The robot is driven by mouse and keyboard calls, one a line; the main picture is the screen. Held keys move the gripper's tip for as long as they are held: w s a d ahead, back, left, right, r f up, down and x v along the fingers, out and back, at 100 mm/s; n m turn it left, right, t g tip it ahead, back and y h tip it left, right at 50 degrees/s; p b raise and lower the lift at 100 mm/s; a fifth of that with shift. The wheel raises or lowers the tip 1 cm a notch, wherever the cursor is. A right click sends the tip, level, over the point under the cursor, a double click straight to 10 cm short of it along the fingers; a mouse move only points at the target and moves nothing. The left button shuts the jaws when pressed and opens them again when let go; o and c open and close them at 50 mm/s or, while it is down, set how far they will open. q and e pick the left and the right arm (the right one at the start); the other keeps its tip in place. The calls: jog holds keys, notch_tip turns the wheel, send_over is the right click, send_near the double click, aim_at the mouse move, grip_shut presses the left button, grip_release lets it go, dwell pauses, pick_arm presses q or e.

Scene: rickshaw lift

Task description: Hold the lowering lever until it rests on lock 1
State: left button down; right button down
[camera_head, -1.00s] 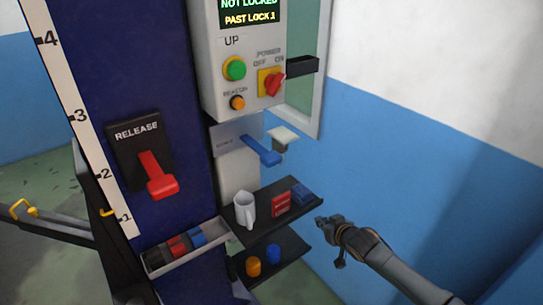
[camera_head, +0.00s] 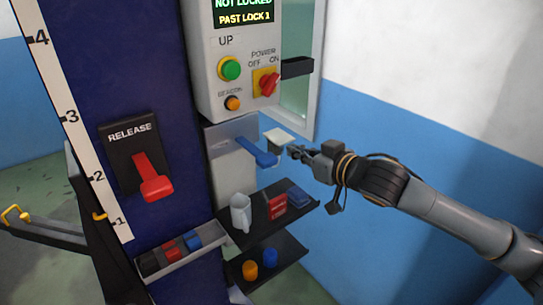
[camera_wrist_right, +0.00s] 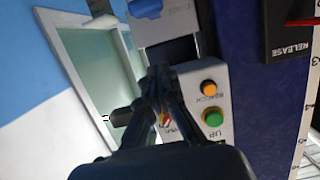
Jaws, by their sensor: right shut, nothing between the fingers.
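The blue lever (camera_head: 257,152) sticks out from a grey plate (camera_head: 232,133) below the control box; the plate's label is too small to read. My right gripper (camera_head: 291,152) is shut and empty, just right of the lever's end; I cannot tell if they touch. In the right wrist view, my right gripper's fingers (camera_wrist_right: 158,78) are together, and part of the blue lever (camera_wrist_right: 146,8) shows at the top edge. The display (camera_head: 244,11) reads "NOT LOCKED, PAST LOCK 1". The scale (camera_head: 110,207) has a yellow marker (camera_head: 100,216) near 1. My left gripper is not in view.
A red RELEASE lever (camera_head: 153,180) is on the column. The control box has a green UP button (camera_head: 229,68), a beacon button (camera_head: 232,103) and a red power switch (camera_head: 268,83).

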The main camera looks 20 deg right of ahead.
jog(key=w+a+f+p, duration=0.3)
jog(key=w+f, duration=0.3)
jog(key=w, duration=0.3)
jog(key=shift+a+f+p, duration=0.2)
jog(key=shift+f+p, duration=0.05)
jog(key=shift+p, duration=0.1)
jog(key=shift+w, duration=0.1)
